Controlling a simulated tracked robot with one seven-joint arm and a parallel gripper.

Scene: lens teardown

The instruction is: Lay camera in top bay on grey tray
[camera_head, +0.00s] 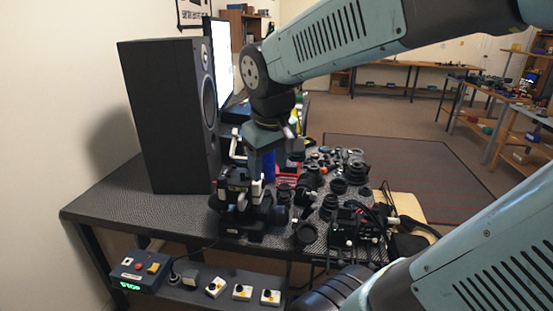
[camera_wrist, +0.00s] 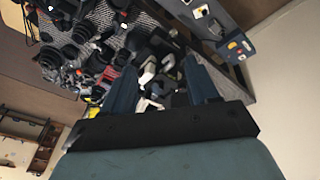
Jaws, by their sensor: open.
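My gripper (camera_head: 262,166) points down over the near middle of the crowded table, just above and behind a black device with white clamp-like parts (camera_head: 242,215). In the wrist view, my gripper (camera_wrist: 163,78) has its two blue fingers wide apart. Black and white parts of that device (camera_wrist: 150,72) show in and beyond the gap, and I see nothing held. I cannot pick out the camera for certain among the many dark parts. I cannot make out the grey tray or its bays; they may be hidden by my arm and the clutter.
A tall black speaker (camera_head: 168,115) stands left of my gripper, with a lit monitor (camera_head: 221,62) behind. Several lens parts (camera_head: 330,205) crowd the table's right side. The table's front left (camera_head: 130,200) is bare. A control box (camera_head: 139,271) sits below the front edge.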

